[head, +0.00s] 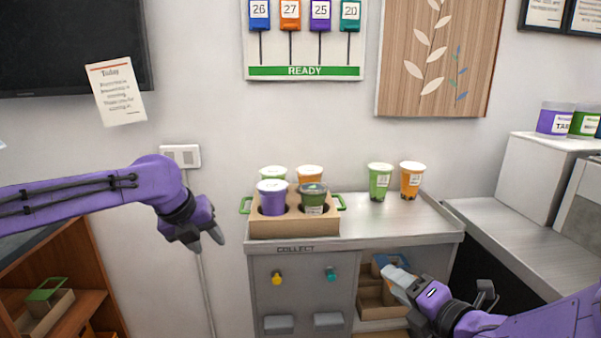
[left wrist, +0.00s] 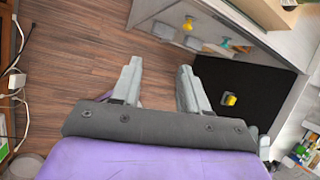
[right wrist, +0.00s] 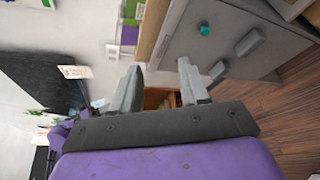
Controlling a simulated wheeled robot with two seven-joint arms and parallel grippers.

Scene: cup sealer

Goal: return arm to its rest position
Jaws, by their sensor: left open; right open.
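My left gripper (head: 205,238) hangs in the air to the left of the counter, fingers pointing down. In the left wrist view its two fingers (left wrist: 160,85) are apart with only floor between them. My right gripper (head: 392,276) is in front of the counter's lower right shelf, its fingers pointing left. In the right wrist view its fingers (right wrist: 158,85) are apart and nothing is between them. Both grippers are empty.
A cardboard carrier (head: 290,226) with green handles holds several cups on the steel counter (head: 385,230). A green cup (head: 380,182) and an orange cup (head: 411,180) stand to its right. Yellow and teal knobs (head: 277,278) project from the cabinet front.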

